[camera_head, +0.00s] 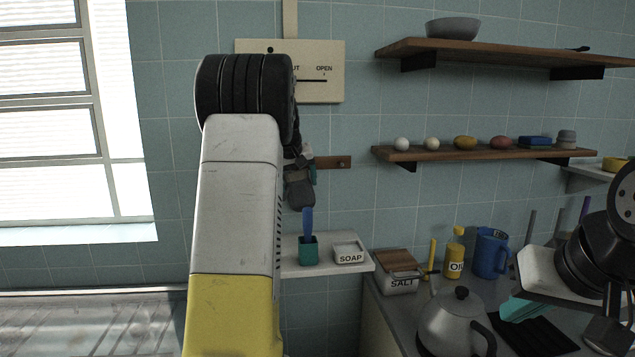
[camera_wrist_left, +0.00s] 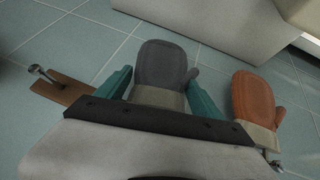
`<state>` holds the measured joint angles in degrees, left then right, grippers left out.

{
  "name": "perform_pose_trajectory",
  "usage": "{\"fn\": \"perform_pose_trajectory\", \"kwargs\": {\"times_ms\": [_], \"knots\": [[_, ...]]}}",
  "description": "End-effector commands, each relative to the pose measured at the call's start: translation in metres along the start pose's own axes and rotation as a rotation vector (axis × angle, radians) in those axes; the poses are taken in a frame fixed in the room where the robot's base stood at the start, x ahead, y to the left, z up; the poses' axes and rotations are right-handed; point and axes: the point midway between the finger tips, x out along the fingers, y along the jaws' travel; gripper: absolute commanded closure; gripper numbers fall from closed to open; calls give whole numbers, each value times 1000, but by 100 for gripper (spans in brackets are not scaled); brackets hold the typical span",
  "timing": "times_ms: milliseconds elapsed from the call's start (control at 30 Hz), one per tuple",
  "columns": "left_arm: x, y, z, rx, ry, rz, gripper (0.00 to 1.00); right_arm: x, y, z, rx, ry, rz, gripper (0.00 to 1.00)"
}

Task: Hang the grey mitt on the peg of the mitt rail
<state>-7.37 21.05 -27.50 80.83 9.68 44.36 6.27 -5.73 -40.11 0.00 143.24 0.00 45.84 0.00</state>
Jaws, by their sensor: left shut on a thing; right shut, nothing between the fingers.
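The grey mitt (camera_head: 300,193) hangs from my left gripper (camera_head: 306,165), thumb and palm end down. In the left wrist view the grey mitt (camera_wrist_left: 160,66) has its beige cuff between the teal fingers of my left gripper (camera_wrist_left: 160,95), which is shut on it. The brown mitt rail (camera_head: 328,162) is on the tiled wall, partly hidden by my left arm. Its bare metal peg (camera_wrist_left: 38,71) stands beside the mitt in the wrist view, apart from it. My right gripper (camera_head: 524,309) is shut and empty over the counter at right.
An orange mitt (camera_wrist_left: 253,98) hangs close beside the grey one, by another peg (camera_wrist_left: 273,158). Below is a small shelf (camera_head: 335,267) with a teal cup and brush (camera_head: 308,249) and a soap dish (camera_head: 349,254). A kettle (camera_head: 455,322) stands on the counter.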

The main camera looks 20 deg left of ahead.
Motion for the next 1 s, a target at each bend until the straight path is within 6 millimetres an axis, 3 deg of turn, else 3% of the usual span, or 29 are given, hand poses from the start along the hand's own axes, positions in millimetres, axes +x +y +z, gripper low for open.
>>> {"fn": "perform_pose_trajectory", "kwargs": {"times_ms": [433, 467, 567, 833, 1000], "knots": [[0, 0, 0, 0, 1, 0, 63, 0, 0, 0, 0, 0, 0, 100], [0, 0, 0, 0, 1, 0, 19, 0, 0, 0, 0, 0, 0, 100], [0, 0, 0, 0, 1, 0, 0, 0, 0, 0, 0, 0, 0, 100], [-2, 0, 0, 0, 1, 0, 0, 0, 0, 0, 0, 0, 0, 100], [-23, 0, -1, 0, 3, 2, 0, 0, 0, 0, 0, 0, 0, 100]]}}
